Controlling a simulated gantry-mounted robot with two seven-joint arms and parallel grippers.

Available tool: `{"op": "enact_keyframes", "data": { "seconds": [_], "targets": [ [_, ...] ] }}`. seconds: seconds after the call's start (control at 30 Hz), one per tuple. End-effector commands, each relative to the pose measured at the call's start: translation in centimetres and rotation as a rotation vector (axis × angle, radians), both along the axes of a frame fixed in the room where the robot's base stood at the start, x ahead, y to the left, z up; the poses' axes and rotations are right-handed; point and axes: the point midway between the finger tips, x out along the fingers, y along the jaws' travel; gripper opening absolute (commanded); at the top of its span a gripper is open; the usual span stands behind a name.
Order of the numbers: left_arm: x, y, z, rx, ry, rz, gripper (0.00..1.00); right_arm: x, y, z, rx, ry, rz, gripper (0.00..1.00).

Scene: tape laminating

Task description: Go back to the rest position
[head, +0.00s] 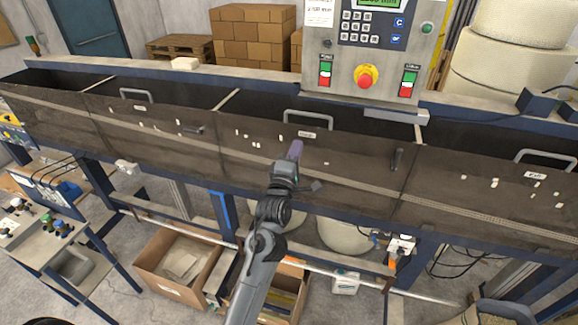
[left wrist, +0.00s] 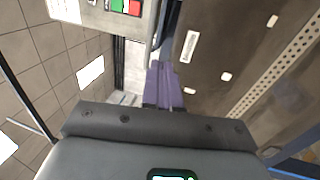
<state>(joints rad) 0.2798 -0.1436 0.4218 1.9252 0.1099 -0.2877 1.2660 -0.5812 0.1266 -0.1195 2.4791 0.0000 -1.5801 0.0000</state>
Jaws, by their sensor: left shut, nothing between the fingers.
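My left gripper (head: 296,149) has purple fingers and is raised in front of the dark brown machine front (head: 350,165), just below a grey handle (head: 308,118). In the left wrist view its purple fingers (left wrist: 162,86) lie side by side, closed, with nothing between them. I cannot tell whether the fingertips touch the panel. My right gripper is not in view.
A control panel (head: 335,52) with a red emergency knob (head: 366,77) stands above the machine. Cardboard boxes (head: 250,42) are stacked behind it. Below are an open carton (head: 148,279) and a blue-framed workbench (head: 42,238) at left.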

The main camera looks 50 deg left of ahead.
Motion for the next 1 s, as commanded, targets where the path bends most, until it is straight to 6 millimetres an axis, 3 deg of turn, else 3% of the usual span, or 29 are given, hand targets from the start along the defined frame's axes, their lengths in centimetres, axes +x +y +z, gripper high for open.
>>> {"op": "enact_keyframes", "data": {
  "seconds": [0.2, 0.47, 0.63, 0.73, 0.87, 1.0],
  "targets": [
    [-2.9, -1.8, -0.2, 0.0, -0.001, 0.0, 0.0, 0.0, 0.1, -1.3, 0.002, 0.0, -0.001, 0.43],
    [-4.3, -2.7, -0.2, 0.002, 0.006, -0.001, 0.0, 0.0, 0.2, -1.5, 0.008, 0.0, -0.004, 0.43],
    [-5.2, -2.6, -2.6, 0.02, 0.082, -0.004, 0.0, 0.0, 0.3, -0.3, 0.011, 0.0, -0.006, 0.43],
    [-6.2, -3.7, -4.6, 0.062, 0.162, -0.033, 0.0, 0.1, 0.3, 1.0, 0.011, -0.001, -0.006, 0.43],
    [-8.5, -7.5, -7.6, 0.143, 0.326, -0.142, 0.0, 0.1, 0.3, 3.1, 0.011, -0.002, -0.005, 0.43],
    [-13.0, -14.5, -13.2, 0.334, 0.703, -0.359, 0.0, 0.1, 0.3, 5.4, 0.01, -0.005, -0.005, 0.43]
  ]
}}
